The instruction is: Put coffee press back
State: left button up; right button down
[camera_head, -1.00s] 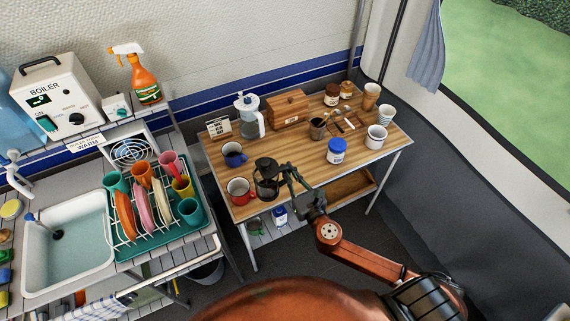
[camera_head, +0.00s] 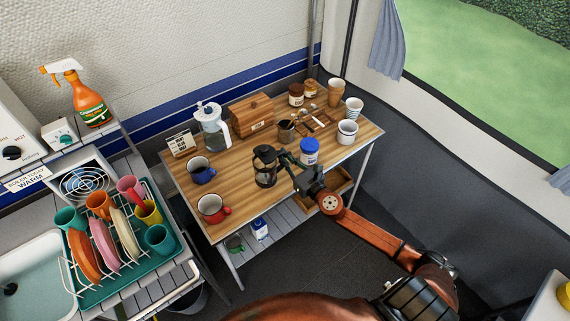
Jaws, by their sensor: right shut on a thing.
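The coffee press (camera_head: 265,172) is dark glass with a black lid and frame. It shows upright over the front part of the wooden table (camera_head: 190,182), between the red mug and the blue-lidded jar. My right gripper (camera_head: 281,161) is shut on the press from its right side. I cannot tell whether the base of the press touches the table top. My right arm comes in from the lower right. My left gripper is not in view.
A red mug (camera_head: 213,208) and a blue mug (camera_head: 201,170) stand left of the press. A blue-lidded jar (camera_head: 309,151) is close on its right. Behind are a water filter jug (camera_head: 212,130), a wooden box (camera_head: 251,114) and a dark cup (camera_head: 286,130). A dish rack (camera_head: 122,282) stands at left.

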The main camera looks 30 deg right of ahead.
jog(key=f+b, duration=0.1)
jog(key=d+f+b, duration=0.1)
jog(key=f+b, duration=0.1)
jog(key=f, duration=0.1)
jog(key=shift+w+d, duration=0.15)
jog(key=shift+w, duration=0.2)
jog(key=shift+f+b, duration=0.35)
jog(key=shift+b, duration=0.2)
jog(key=c, duration=2.1)
grip_release()
